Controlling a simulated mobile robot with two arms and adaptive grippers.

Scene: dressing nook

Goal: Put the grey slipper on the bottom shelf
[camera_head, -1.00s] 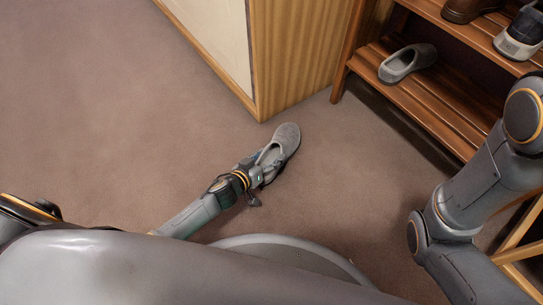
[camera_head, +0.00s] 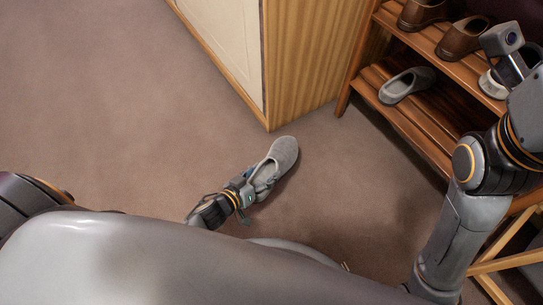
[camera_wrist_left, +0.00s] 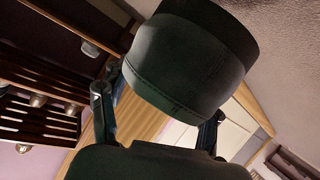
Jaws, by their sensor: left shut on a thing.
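A grey slipper (camera_head: 284,155) is held by my left gripper (camera_head: 255,191), its toe pointing away toward the cabinet corner. The gripper is shut on its heel end. In the left wrist view the slipper (camera_wrist_left: 190,60) is a large dark shape in front of the fingers (camera_wrist_left: 158,125). Its height above the floor is hard to tell. The wooden shoe rack (camera_head: 388,112) stands at the upper right. A matching grey slipper (camera_head: 407,85) rests on its lower visible shelf, toward the left end. My right arm is at the right edge; its fingers cannot be made out.
A wood-sided cabinet (camera_head: 310,60) stands left of the rack, its corner just beyond the held slipper. Lower-shelf boards right of the slipper look bare. Carpet (camera_head: 130,110) is open at left.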

